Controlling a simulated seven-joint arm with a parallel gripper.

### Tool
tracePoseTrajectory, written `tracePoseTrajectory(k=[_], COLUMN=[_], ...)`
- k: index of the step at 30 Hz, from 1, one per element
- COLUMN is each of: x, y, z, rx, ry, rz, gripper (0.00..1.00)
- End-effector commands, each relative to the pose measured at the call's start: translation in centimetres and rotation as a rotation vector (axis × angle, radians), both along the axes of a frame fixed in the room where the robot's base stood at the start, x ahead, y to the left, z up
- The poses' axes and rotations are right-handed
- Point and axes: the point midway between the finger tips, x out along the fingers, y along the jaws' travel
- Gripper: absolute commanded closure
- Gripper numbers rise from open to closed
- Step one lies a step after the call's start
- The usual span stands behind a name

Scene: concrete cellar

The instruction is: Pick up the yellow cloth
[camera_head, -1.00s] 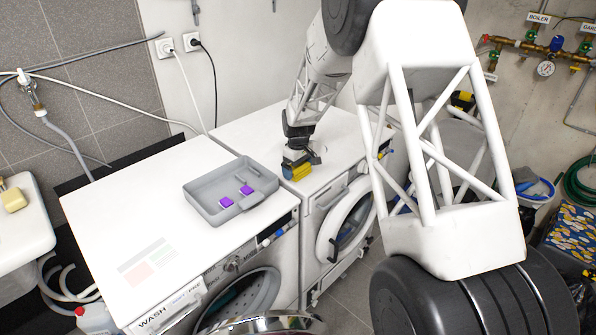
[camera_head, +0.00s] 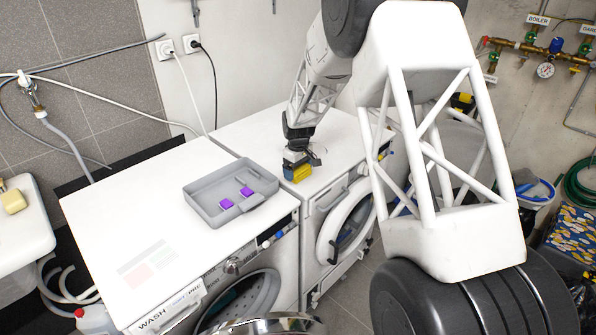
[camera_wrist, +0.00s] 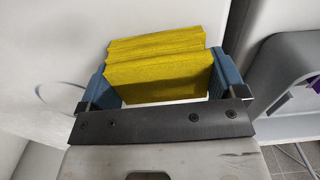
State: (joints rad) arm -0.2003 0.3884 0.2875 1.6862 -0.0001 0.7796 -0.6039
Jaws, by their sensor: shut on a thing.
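The yellow cloth (camera_wrist: 158,72) is folded in layers and sits between the two blue fingers of my gripper (camera_wrist: 158,85) in the wrist view. The fingers press on its two sides. In the head view the yellow cloth (camera_head: 298,174) shows at the end of my gripper (camera_head: 296,168), over the front left part of the right-hand machine's white top. I cannot tell whether the cloth still touches that top.
A grey tray (camera_head: 205,211) with two purple pieces (camera_head: 236,198) lies on the left washing machine's top (camera_head: 120,220), left of the gripper. A round door (camera_head: 345,222) stands on the right machine's front.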

Motion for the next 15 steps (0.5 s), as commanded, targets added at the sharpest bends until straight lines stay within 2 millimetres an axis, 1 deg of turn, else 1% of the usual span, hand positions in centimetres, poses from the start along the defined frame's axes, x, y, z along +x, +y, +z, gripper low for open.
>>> tracePoseTrajectory(k=[7,11,14,15], x=[0.0,0.1,0.1,-0.5], y=[0.0,0.0,0.0,-0.1], z=[1.0,2.4,3.9,3.6], rx=[0.0,0.001,0.0,0.0], ry=[0.0,-0.002,-0.003,0.0], rz=[0.0,0.0,0.0,0.0], gripper=[0.33,0.33,0.33,0.33])
